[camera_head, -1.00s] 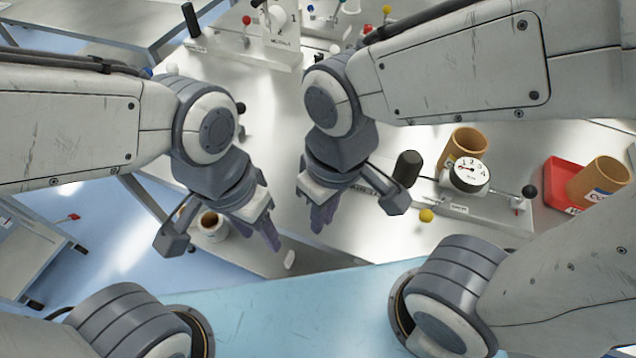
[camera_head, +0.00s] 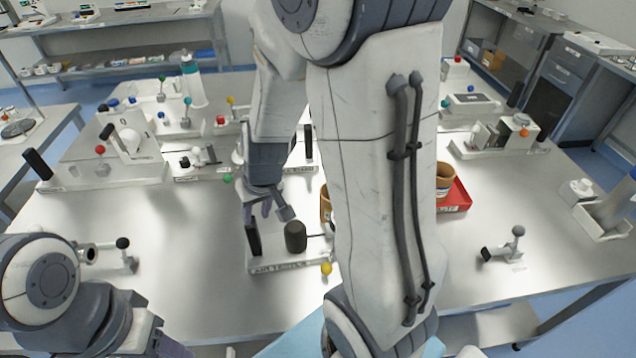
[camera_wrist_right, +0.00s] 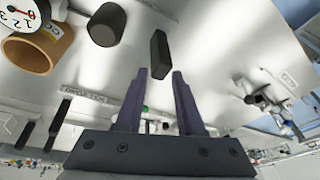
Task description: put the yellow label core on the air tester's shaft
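A tan core (camera_head: 326,203) is mostly hidden behind my right arm in the head view. The right wrist view shows a tan core (camera_wrist_right: 38,48) with a yellow patch, beside a dial gauge. Another tan core (camera_head: 444,180) is in a red tray. The air tester (camera_head: 290,266) has a dark upright cylinder (camera_head: 295,236), apparently its shaft, with nothing around it. My right gripper (camera_head: 258,210) hangs above the tester's left end, near a black handle (camera_head: 253,240). Its fingers (camera_wrist_right: 160,78) are apart and empty. My left gripper (camera_head: 165,346) is cut off at the bottom edge.
The red tray (camera_head: 456,196) is right of my right arm. Several fixtures with coloured knobs stand along the table's back. A small lever stand (camera_head: 503,246) is at the right.

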